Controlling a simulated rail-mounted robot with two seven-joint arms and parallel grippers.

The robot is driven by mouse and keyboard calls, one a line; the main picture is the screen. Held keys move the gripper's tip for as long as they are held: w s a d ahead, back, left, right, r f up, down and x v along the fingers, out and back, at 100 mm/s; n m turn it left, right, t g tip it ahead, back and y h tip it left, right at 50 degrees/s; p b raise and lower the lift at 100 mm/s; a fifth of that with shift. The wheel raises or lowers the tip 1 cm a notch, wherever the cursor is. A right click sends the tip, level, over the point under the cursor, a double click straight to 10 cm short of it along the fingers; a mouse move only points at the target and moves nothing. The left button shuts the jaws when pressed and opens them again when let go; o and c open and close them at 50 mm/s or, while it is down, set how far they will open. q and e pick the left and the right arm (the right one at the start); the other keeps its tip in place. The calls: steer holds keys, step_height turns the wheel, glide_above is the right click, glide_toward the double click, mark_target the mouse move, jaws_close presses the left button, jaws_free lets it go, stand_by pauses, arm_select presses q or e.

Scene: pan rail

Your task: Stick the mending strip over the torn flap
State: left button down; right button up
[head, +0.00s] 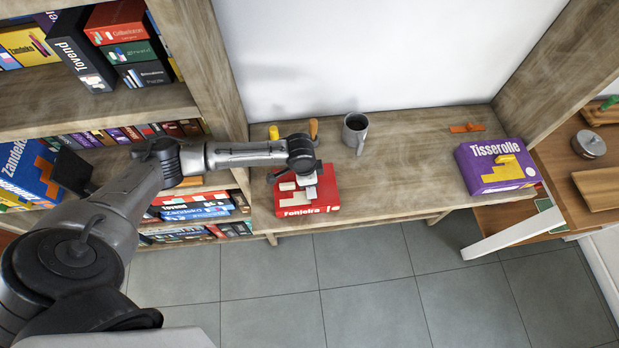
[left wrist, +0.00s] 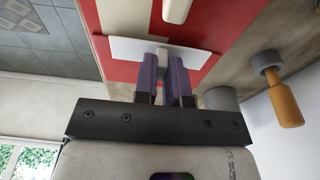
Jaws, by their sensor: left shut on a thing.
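My left gripper (head: 306,174) is over the red Fonteira box (head: 322,208) on the wooden bench. In the left wrist view its two purple fingers (left wrist: 167,68) are shut on a small grey tab of a flat white strip, which looks like the mending strip (left wrist: 128,48). The strip lies over the red lid (left wrist: 120,15), at or just above it; I cannot tell whether it touches. A pale bar (left wrist: 176,8) shows beside it on the lid. I cannot make out the torn flap for certain; the gripper and strip cover part of the lid. My right gripper is out of view.
Behind the box stand a yellow cylinder (head: 274,132) and a wooden-handled tool (head: 313,130), also in the left wrist view (left wrist: 283,100). A grey mug (head: 355,128) stands to the right. A purple Tisserolle box (head: 490,172) sits at the far right. The bench between is clear.

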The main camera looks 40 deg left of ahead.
arm_select(q)
steer(key=shift+f, duration=0.45)
stand_by(0.5)
steer(key=c, duration=1.1)
jaws_free()
step_height(320, 180, up, 14)
steer(key=s+a+b, duration=0.1)
steer(key=b, duration=0.1)
steer(key=shift+s+a+f, duration=0.15)
steer(key=shift+s, duration=0.15)
